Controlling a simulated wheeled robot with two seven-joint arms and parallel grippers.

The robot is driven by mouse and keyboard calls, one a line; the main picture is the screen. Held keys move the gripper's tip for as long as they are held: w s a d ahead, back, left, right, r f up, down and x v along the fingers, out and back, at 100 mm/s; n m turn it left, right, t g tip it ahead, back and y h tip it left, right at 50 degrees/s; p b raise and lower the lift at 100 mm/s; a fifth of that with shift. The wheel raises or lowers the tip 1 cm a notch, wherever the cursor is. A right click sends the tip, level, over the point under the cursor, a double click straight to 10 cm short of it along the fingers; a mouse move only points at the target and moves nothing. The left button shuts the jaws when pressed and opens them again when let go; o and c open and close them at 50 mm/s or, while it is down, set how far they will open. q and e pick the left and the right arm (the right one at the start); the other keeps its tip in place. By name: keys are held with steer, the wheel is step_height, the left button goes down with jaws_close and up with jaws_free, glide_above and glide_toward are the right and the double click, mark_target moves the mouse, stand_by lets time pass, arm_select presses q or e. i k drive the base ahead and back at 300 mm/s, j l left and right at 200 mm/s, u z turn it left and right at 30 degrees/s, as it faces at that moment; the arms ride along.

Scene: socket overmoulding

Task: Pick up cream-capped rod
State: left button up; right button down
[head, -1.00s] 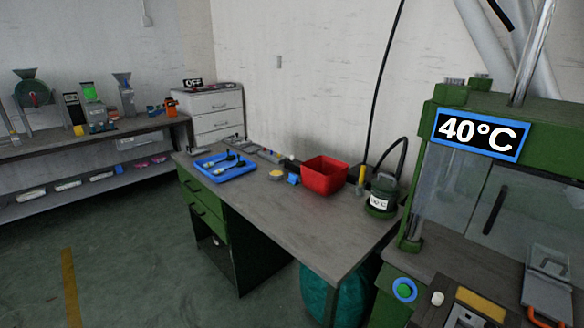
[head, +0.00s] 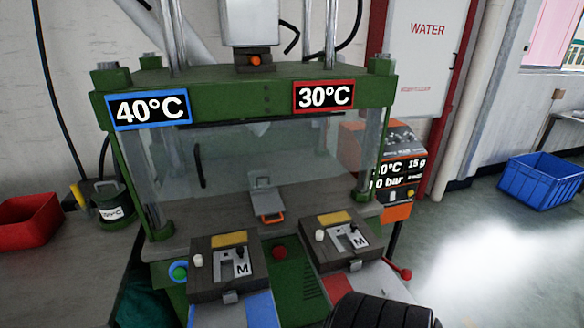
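A small cream-topped piece (head: 198,260) stands on the left control block (head: 222,284) at the front of the green press. A similar cream-topped piece (head: 320,235) stands on the right control block (head: 342,259). Both are small here, and I cannot tell whether either is the cream-capped rod.
The green press (head: 250,78) fills the middle, with 40°C and 30°C signs. An orange-handled grey part (head: 265,195) sits centrally on its bed. A red bin (head: 28,222) and green canister (head: 113,203) are left; a blue crate (head: 540,182) is right.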

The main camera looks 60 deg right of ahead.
mark_target(319, 234)
steer(key=z, duration=2.1)
steer(key=l, duration=0.1)
